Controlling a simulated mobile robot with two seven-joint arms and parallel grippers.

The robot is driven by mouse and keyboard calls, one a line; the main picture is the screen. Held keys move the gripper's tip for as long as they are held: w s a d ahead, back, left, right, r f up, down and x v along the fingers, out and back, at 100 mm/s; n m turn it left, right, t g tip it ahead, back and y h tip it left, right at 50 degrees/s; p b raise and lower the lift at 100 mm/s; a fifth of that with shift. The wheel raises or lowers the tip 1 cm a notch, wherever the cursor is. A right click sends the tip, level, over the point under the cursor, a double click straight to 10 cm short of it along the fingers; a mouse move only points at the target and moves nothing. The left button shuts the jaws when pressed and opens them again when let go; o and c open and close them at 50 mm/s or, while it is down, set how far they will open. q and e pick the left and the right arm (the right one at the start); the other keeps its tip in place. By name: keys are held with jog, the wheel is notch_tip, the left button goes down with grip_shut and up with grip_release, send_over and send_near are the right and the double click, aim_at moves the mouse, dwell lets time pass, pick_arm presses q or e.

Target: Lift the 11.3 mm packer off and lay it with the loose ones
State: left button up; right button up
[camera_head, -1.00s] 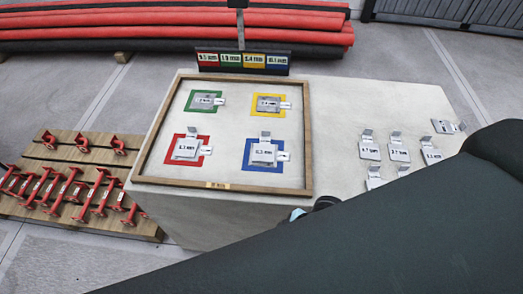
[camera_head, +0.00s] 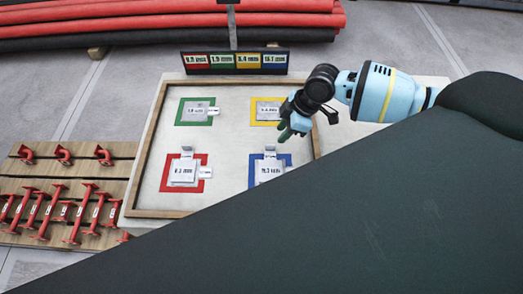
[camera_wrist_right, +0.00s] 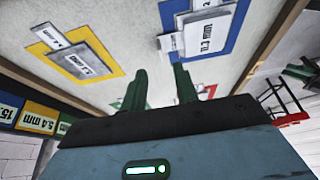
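The 11.3 mm packer (camera_head: 268,171) is a light grey plate with an upright tab, lying on the blue-bordered square (camera_head: 252,180) at the near right of the framed tray (camera_head: 150,212). It also shows in the right wrist view (camera_wrist_right: 208,36), with another pale piece partly under or beside it. My right gripper (camera_head: 288,130) is open and empty above the tray, between the yellow and blue squares; its green fingers (camera_wrist_right: 161,85) are apart and do not touch the packer. My left gripper is not in view. The loose packers are hidden now behind a large dark shape.
Other packers lie on the green (camera_head: 195,111), yellow (camera_head: 266,108) and red (camera_head: 183,172) squares. A labelled sign board (camera_head: 235,62) stands behind the tray. A pallet with red fittings (camera_head: 75,195) is at left.

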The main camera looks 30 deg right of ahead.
aim_at(271, 163)
jog(key=shift+s+a+f, duration=0.15)
jog(key=shift+f, duration=0.2)
jog(key=shift+s+a+f, duration=0.1)
jog(key=shift+f, duration=0.25)
jog(key=shift+w+a+f, duration=0.15)
jog(key=shift+a+f, duration=0.05)
jog(key=shift+f, duration=0.2)
jog(key=x, duration=0.5)
jog(key=shift+w+a, duration=0.1)
jog(key=shift+w, duration=0.15)
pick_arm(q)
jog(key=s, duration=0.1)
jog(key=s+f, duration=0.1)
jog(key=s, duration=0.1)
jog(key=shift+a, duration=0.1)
pick_arm(e)
grip_shut()
